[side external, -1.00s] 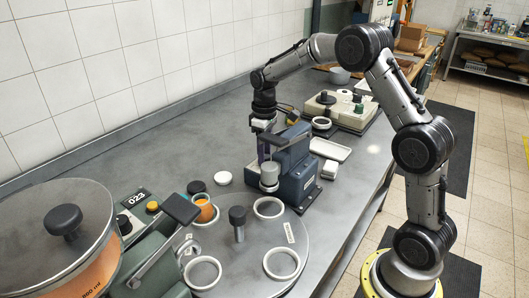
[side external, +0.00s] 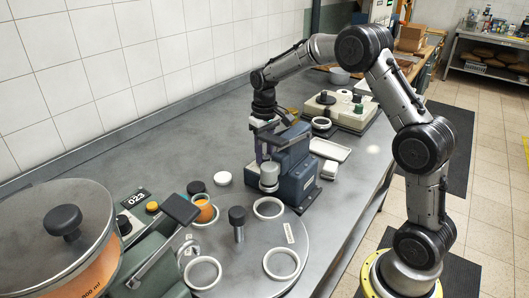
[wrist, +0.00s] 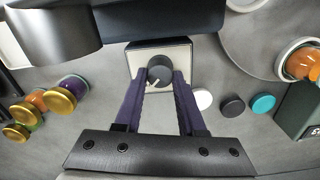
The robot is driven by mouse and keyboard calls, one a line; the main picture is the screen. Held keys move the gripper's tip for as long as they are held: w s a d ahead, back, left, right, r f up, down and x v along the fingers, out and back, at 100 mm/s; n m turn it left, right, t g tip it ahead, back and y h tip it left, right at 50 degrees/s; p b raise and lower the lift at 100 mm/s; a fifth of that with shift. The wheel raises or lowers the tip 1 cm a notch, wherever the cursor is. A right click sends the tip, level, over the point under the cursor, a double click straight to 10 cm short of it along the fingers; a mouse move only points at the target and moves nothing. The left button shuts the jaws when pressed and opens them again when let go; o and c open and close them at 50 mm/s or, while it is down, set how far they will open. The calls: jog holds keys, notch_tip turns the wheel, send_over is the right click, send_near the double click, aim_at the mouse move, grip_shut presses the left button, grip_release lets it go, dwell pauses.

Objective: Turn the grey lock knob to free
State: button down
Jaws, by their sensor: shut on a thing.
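The grey lock knob (wrist: 159,67) is a round dark knob with a white pointer line. It sits on a pale square plate (wrist: 137,52) in the wrist view. The pointer aims to the lower left of that picture; no lock or free marking is readable. My gripper (wrist: 164,77) has its two purple fingers shut on the knob, one on each side. In the side external view, my gripper (side external: 262,130) is low behind the blue-grey machine (side external: 293,168), and the knob is hidden there.
A turntable (side external: 215,262) with pale rings and an orange jar (side external: 204,213) is in front of the machine. Gold-lidded jars (wrist: 58,99) lie left in the wrist view. White, dark and teal lids (wrist: 263,103) are on the right. A white tray (side external: 330,150) is beside the machine.

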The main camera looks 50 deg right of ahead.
aim_at(265, 156)
jog(key=shift+r, duration=0.1)
jog(key=c, duration=0.5)
grip_release()
notch_tip(265, 156, up, 14)
